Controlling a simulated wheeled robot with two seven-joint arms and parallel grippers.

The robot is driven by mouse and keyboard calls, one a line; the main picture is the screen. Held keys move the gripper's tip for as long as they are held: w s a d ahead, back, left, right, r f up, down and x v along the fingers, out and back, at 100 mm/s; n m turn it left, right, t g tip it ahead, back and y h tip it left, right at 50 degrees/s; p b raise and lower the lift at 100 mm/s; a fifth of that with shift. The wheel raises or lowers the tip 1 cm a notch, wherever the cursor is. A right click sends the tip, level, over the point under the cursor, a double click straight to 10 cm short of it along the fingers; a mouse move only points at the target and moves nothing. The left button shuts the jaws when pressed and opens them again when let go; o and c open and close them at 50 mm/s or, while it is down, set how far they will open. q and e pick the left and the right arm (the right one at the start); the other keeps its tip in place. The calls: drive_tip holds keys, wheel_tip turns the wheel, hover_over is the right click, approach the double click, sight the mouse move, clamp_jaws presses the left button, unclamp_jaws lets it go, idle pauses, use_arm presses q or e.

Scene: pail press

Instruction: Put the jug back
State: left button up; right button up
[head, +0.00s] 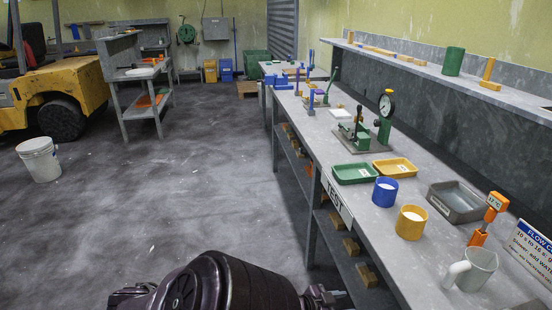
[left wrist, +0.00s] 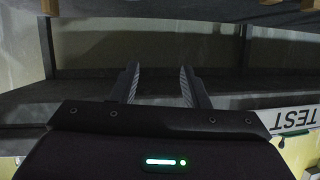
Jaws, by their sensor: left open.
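A pale grey jug (head: 476,271) stands upright on the bench top at the lower right of the head view, its handle towards the left. No gripper touches it. My left gripper (left wrist: 160,84) is open and empty in the left wrist view, its two fingers apart in front of the bench's side and lower shelf. In the head view my left arm shows at the bottom, to the left of the bench and well away from the jug. My right gripper is not in view.
On the bench (head: 358,205) are a blue cup (head: 384,193), a yellow cup (head: 411,223), a grey tray (head: 456,203), green (head: 355,174) and yellow (head: 395,168) trays and an orange thermometer (head: 487,218). A white pail (head: 39,160) stands on open floor at left.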

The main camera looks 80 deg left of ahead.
use_arm(q)
drive_tip(key=s+d+f+g+y, duration=0.15)
drive_tip(key=s+f, duration=0.25)
drive_tip(key=f, duration=0.4)
drive_tip(key=s+d+f+g+h, duration=0.1)
drive_tip(key=s+d+f+g, duration=0.2)
drive_tip(key=f, duration=0.6)
drive_tip(key=s+d+f+m+g+h, duration=0.1)
drive_tip(key=s+d+f+g, duration=0.7)
drive_tip(key=s+d+f, duration=0.9)
drive_tip(key=shift+s+d+f+m+h, duration=0.35)
drive_tip(key=shift+s+d+m, duration=0.5)
drive_tip(key=shift+s, duration=0.3)
